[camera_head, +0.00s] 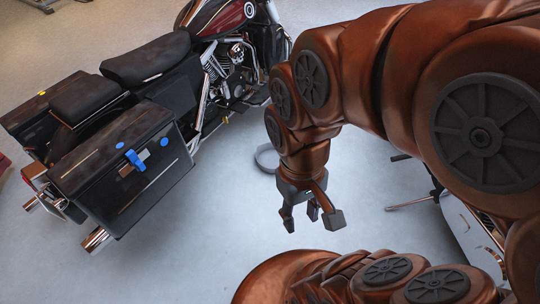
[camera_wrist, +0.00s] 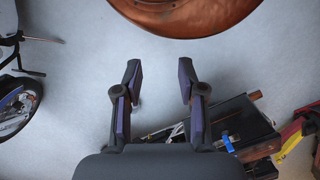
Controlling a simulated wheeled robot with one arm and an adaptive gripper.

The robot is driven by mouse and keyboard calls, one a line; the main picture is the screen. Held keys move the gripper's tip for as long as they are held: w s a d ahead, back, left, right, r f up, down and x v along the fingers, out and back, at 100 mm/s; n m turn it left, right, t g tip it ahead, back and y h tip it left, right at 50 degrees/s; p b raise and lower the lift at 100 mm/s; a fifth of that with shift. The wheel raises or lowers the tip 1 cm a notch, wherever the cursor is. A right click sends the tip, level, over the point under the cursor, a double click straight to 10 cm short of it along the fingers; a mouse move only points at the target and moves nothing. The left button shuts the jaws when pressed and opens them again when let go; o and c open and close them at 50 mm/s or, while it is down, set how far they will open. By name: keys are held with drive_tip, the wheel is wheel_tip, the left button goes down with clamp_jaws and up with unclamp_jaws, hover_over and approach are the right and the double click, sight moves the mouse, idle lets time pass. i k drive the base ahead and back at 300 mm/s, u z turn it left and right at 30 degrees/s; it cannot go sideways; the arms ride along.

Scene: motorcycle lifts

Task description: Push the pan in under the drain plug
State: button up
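The pan (camera_head: 266,158) is a shallow, round grey dish on the floor in the head view, right of the motorcycle's engine. My arm hides part of its right side. The motorcycle (camera_head: 147,58) is dark red and black, and its underside is in shadow. I cannot make out the drain plug for certain. My gripper (camera_head: 312,219) hangs in front of the pan, nearer to me and apart from it, fingers pointing down. It is open and empty, and the wrist view shows its two fingers (camera_wrist: 158,82) spread apart. I cannot make out the pan in the wrist view.
A black pannier (camera_head: 120,172) with a blue latch and a chrome exhaust tip (camera_head: 96,240) stick out at the left. Another vehicle (camera_head: 468,232) stands at the right edge. Its wheel (camera_wrist: 18,105) shows in the wrist view. The floor between them is clear.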

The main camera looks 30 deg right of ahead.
sight(268, 158)
drive_tip(key=z, duration=0.2)
drive_tip(key=i, duration=1.3)
drive_tip(key=u, duration=0.05)
